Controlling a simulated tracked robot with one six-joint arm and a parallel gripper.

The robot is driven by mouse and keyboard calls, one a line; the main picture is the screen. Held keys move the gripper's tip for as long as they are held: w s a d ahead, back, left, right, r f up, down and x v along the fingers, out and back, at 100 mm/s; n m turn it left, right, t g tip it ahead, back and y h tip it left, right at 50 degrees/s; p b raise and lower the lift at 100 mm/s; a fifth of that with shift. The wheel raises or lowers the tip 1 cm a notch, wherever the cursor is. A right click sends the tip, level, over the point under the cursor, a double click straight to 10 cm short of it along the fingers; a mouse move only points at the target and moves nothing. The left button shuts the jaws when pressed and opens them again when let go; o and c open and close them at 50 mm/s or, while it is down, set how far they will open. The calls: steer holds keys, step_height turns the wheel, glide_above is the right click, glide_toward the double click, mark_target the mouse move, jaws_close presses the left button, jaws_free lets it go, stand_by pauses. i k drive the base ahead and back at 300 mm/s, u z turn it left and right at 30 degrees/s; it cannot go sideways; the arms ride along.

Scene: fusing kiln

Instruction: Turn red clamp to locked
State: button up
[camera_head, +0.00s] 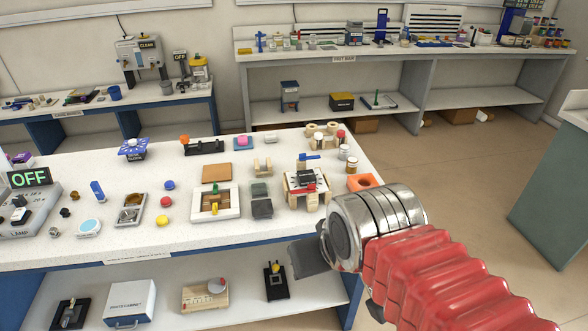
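A small fixture (291,201) with pale wooden parts stands near the right end of the white bench top. A red piece (309,188), which looks like the red clamp, lies across its front, and a blue lever (309,157) sticks up at its back. The clamp is too small to tell whether it is locked. My gripper (308,259) shows as a dark grey finger past the metal wrist. It is in front of the bench edge, below and apart from the fixture. The wrist hides part of the gripper, and I see nothing held.
An orange block (362,182) and small jars (351,166) stand right of the fixture. A lower shelf (240,300) holds several devices. Floor is clear to the right.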

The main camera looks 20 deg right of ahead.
mark_target(311, 187)
steer(key=u, duration=0.3)
steer(key=i, duration=0.95)
steer(key=u, duration=0.05)
